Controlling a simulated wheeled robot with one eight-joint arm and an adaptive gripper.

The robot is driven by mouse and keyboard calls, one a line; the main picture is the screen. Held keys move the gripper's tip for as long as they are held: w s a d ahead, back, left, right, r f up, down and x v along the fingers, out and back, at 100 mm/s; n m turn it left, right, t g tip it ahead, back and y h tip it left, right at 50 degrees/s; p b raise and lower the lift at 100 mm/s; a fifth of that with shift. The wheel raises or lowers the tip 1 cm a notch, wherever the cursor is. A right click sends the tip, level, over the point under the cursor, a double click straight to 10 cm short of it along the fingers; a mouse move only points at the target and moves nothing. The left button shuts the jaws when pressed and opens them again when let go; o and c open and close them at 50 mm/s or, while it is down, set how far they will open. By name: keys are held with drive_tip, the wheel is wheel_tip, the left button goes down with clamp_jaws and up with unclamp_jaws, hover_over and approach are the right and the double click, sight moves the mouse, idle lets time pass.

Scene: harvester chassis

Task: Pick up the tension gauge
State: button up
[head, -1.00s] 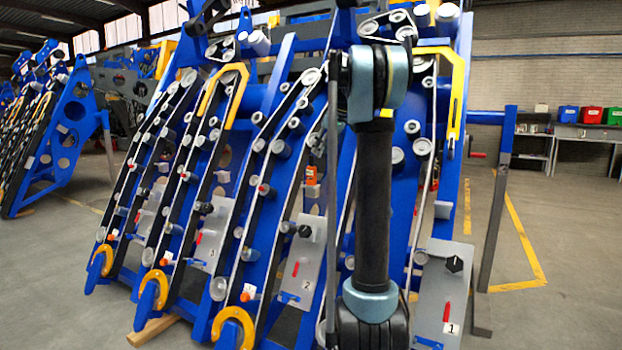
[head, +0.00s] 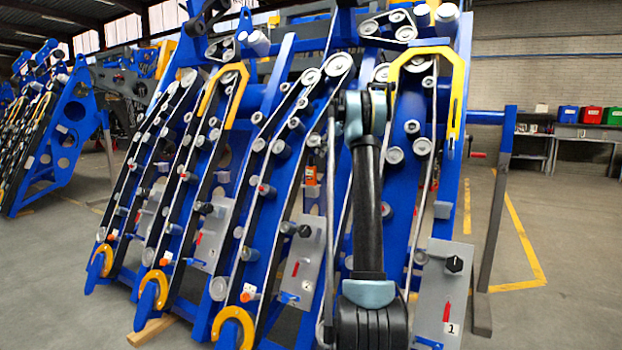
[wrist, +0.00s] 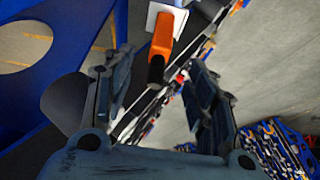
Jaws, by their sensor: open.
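The tension gauge looks to be the orange and black device (wrist: 165,42) at the top middle of the wrist view, orange with a black end towards me and a white plate behind it. A small orange and black item (head: 311,176) among the belts in the head view may be the same one. My gripper (wrist: 150,88) is open and empty, its two dark fingers apart on either side of the line to the device. The black end shows above and between the fingers; I cannot tell the distance. My gripper is hidden in the head view.
The blue chassis (head: 273,95) with belts, rollers and yellow hooks fills the middle. A grey panel (head: 440,300) marked 1 stands at the lower right. Red, blue and green bins (head: 591,116) stand on a bench at the back right. Open floor lies right of the chassis.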

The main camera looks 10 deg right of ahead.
sight(311, 174)
drive_tip(key=x, duration=1.4)
drive_tip(key=shift+a+f, duration=0.2)
drive_tip(key=shift+f, duration=0.1)
clamp_jaws()
